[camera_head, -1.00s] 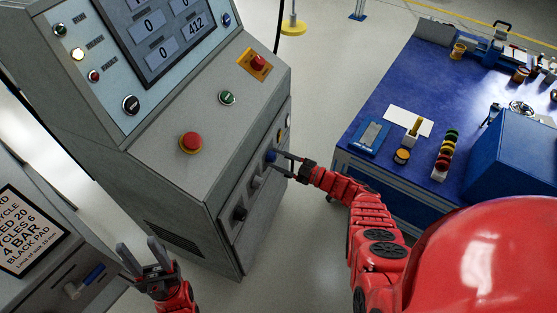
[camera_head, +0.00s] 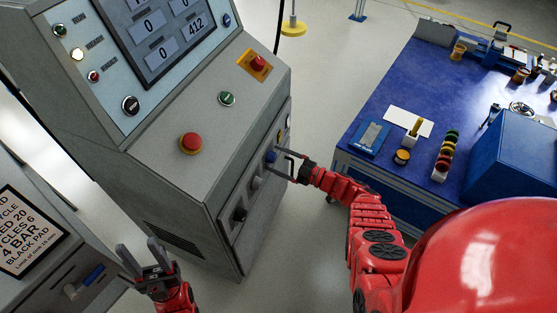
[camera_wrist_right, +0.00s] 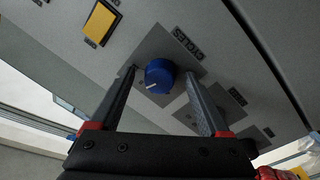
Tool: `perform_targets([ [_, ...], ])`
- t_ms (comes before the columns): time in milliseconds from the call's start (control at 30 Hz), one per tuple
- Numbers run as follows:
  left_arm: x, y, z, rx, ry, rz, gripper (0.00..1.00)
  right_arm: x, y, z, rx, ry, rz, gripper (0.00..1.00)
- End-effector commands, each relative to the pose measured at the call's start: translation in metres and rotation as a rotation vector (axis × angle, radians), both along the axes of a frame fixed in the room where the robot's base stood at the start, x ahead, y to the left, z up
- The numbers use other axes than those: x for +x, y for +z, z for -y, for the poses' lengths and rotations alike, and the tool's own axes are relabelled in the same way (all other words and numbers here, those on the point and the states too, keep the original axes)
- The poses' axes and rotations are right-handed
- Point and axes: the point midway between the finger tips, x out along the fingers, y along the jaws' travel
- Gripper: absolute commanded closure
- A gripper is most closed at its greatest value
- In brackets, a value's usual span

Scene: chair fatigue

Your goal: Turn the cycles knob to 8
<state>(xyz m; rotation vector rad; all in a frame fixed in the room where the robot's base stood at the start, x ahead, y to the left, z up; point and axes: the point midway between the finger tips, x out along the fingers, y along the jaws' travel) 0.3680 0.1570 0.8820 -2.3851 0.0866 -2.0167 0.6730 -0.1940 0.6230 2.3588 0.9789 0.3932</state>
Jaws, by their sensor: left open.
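The cycles knob (camera_wrist_right: 160,76) is round and blue with a white pointer line, on a grey plate lettered CYCLES on the console's front panel. It also shows in the head view (camera_head: 271,156). My right gripper (camera_wrist_right: 161,73) is open, with its fingers on either side of the knob. Gaps show between knob and fingers in the wrist view; the pointer faces its lower left. I cannot read any dial numbers. My left gripper (camera_head: 138,254) is open and empty at the lower left of the head view, away from the console.
A yellow part (camera_wrist_right: 101,22) and other dark knobs (camera_head: 239,214) sit on the same panel. Red stop buttons (camera_head: 191,142) are on the console top. A placard (camera_head: 24,232) stands at left. A blue workbench (camera_head: 388,92) stands at right, with floor between.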

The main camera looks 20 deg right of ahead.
Motion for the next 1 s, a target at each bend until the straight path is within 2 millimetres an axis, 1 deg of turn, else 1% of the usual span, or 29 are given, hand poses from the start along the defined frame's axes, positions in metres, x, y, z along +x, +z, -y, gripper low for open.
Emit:
perform_targets([
  [233, 0.0, 0.0, 0.0, 0.0, 0.0, 0.0, 0.5, -0.001, 0.0, 0.001, 0.0, 0.0, 0.0, 0.21],
  [367, 0.0, 0.002, 0.0, 0.0, 0.0, 0.0, 0.5, -0.008, -0.001, 0.008, 0.0, 0.0, 0.0, 0.21],
  [467, 0.0, 0.004, 0.0, 0.0, 0.0, 0.0, 0.5, -0.02, -0.002, 0.022, -0.003, -0.003, -0.002, 0.21],
  [567, 0.0, 0.003, 0.0, 0.0, 0.0, 0.0, 0.5, -0.039, -0.005, 0.04, -0.002, 0.0, -0.003, 0.21],
  [800, 0.0, -0.006, 0.0, 0.0, 0.0, 0.0, 0.5, -0.083, -0.01, 0.086, -0.002, -0.002, -0.003, 0.21],
  [1000, 0.0, -0.016, 0.0, 0.0, 0.0, 0.0, 0.5, -0.109, -0.012, 0.114, -0.001, -0.003, -0.002, 0.21],
])
